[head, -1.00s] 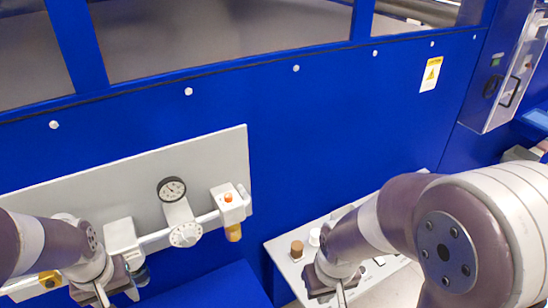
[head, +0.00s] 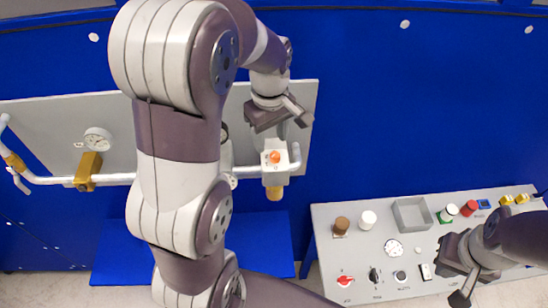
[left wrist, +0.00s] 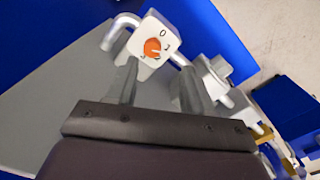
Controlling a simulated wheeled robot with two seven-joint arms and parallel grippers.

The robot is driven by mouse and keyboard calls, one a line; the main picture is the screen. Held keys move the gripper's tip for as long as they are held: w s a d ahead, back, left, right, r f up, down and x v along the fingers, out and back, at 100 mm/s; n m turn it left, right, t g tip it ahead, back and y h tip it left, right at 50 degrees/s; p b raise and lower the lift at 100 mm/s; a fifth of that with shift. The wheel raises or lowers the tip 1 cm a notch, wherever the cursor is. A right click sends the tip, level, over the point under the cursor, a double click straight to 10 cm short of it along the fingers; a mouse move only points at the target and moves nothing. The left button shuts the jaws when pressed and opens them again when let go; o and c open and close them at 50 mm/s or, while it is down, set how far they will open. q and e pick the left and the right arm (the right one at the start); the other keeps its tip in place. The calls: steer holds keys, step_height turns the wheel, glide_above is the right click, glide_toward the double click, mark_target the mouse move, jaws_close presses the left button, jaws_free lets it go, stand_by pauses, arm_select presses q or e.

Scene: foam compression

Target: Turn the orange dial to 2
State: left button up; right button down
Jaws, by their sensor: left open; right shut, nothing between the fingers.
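The orange dial (head: 275,157) sits on a white box on the pipe at the right end of the grey wall panel. In the left wrist view the orange dial (left wrist: 152,46) shows beyond the fingers, nearer the left finger. A 0 is legible beside it; other marks are too small to read. My left gripper (head: 298,112) is open, just above the white box in the head view and apart from the dial. Its fingers (left wrist: 158,78) have nothing between them. My right gripper (head: 465,287) is shut and empty over the control panel at the lower right.
A white pipe with a gauge (head: 97,139) and a yellow valve (head: 88,166) runs along the grey panel (head: 55,118). My left arm hides its middle. The lower-right control panel (head: 340,228) carries several knobs, buttons and a grey tray (head: 412,213).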

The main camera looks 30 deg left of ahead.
mark_target(275, 154)
arm_select(q)
steer(key=f, duration=0.1)
steer(key=w+f, duration=0.1)
steer(key=w+f+p, duration=0.1)
steer(key=f, duration=0.1)
steer(key=shift+d, duration=0.25)
steer(key=shift+s+d+f, duration=0.1)
steer(key=shift+s+f, duration=0.2)
steer(key=shift+f, duration=0.55)
steer(key=shift+s+f, duration=0.1)
steer(key=shift+s, duration=0.4)
steer(key=shift+w+f, duration=0.1)
steer(key=shift+w, duration=0.2)
steer(key=shift+c, duration=1.2)
steer(key=shift+w, duration=0.15)
steer(key=c, duration=0.6)
jaws_close()
arm_select(e)
steer(key=shift+w+d+r, duration=0.25)
steer(key=shift+w+r, duration=0.5)
steer(key=shift+r, duration=0.25)
